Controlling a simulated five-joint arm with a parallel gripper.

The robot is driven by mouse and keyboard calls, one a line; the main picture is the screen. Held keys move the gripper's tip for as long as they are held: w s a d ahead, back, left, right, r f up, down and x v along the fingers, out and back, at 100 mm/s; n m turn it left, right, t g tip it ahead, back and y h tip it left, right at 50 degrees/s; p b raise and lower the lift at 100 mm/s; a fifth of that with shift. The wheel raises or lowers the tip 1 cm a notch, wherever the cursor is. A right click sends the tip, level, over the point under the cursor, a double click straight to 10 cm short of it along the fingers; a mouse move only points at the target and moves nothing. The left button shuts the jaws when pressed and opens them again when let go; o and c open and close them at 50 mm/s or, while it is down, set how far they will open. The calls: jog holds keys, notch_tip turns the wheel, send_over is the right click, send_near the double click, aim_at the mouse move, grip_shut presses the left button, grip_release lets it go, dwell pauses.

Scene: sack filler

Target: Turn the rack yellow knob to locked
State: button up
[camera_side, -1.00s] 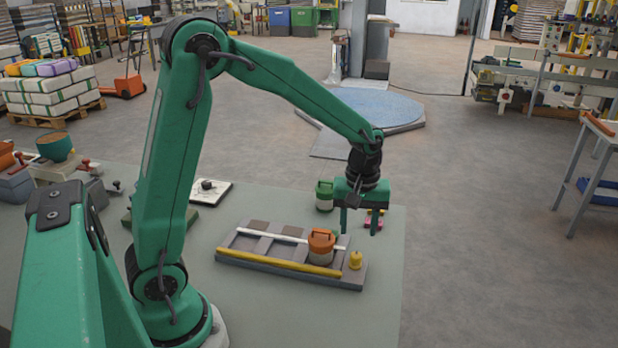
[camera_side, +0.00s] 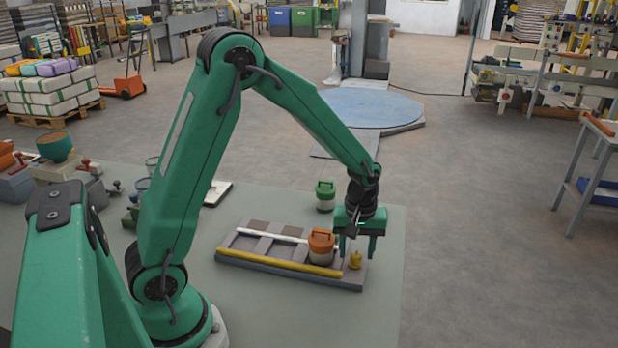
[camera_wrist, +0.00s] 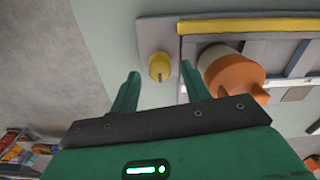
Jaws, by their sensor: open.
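The yellow knob (camera_side: 355,260) stands at the right end of the grey rack (camera_side: 290,275) on the table. In the wrist view the knob (camera_wrist: 160,67) shows ahead of my fingers, between their lines, with a small dark mark on its face. My gripper (camera_side: 357,254) is open and points down just above the knob. In the wrist view its two green fingers (camera_wrist: 158,85) are spread either side of the knob, not visibly touching it. Whether the knob is at locked cannot be read.
An orange-lidded canister (camera_side: 321,246) sits in the rack, close to the left of the knob and my fingers. A yellow bar (camera_side: 275,263) runs along the rack's front. A green-lidded canister (camera_side: 325,195) stands behind. The table right of the rack is clear.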

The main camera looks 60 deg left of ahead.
jog(key=shift+f, duration=0.5)
jog(key=c, duration=1)
